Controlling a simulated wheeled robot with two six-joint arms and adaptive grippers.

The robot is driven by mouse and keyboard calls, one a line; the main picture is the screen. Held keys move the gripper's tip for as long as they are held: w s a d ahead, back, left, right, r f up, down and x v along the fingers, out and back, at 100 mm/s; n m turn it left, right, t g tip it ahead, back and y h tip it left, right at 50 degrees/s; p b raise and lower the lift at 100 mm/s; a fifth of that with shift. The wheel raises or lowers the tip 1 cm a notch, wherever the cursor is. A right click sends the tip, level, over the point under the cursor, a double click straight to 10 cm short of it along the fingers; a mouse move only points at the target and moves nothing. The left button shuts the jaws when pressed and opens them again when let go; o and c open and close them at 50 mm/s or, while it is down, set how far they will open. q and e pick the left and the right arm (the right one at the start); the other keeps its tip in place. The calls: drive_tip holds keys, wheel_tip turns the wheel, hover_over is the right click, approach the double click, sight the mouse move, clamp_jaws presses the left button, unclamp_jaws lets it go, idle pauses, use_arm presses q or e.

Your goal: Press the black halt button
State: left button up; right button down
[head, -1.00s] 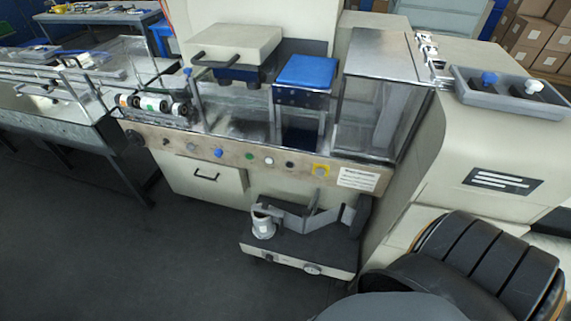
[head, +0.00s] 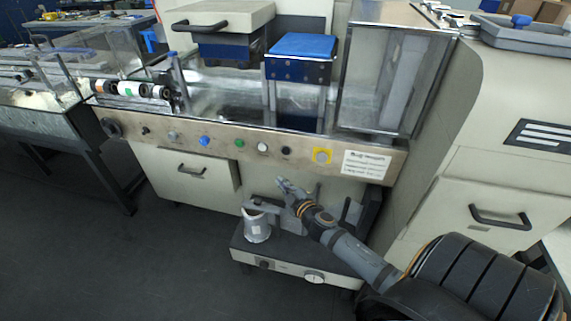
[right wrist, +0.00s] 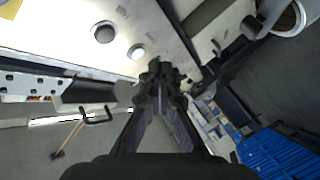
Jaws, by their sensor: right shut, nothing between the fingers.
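The fingers appear apart from both buttons. My left gripper is not in view.
A green button (head: 239,143), a blue button (head: 204,141) and a black knob (head: 110,127) line the panel further left. A white label (head: 366,165) is at right.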

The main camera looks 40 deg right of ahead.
sight(286, 151)
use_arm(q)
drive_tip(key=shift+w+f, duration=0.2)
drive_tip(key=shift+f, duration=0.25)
use_arm(e)
drive_tip(key=r, duration=0.1)
drive_tip(key=a+r, duration=0.1)
drive_tip(key=r+t, duration=0.1)
drive_tip(key=shift+w+a+r+n, duration=0.25)
drive_tip(key=shift+n, duration=0.15)
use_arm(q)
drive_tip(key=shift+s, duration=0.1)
use_arm(e)
drive_tip(key=w+d, duration=0.5)
drive_tip(key=d, duration=0.1)
drive_tip(key=shift+w+d, duration=0.4)
idle(0.5)
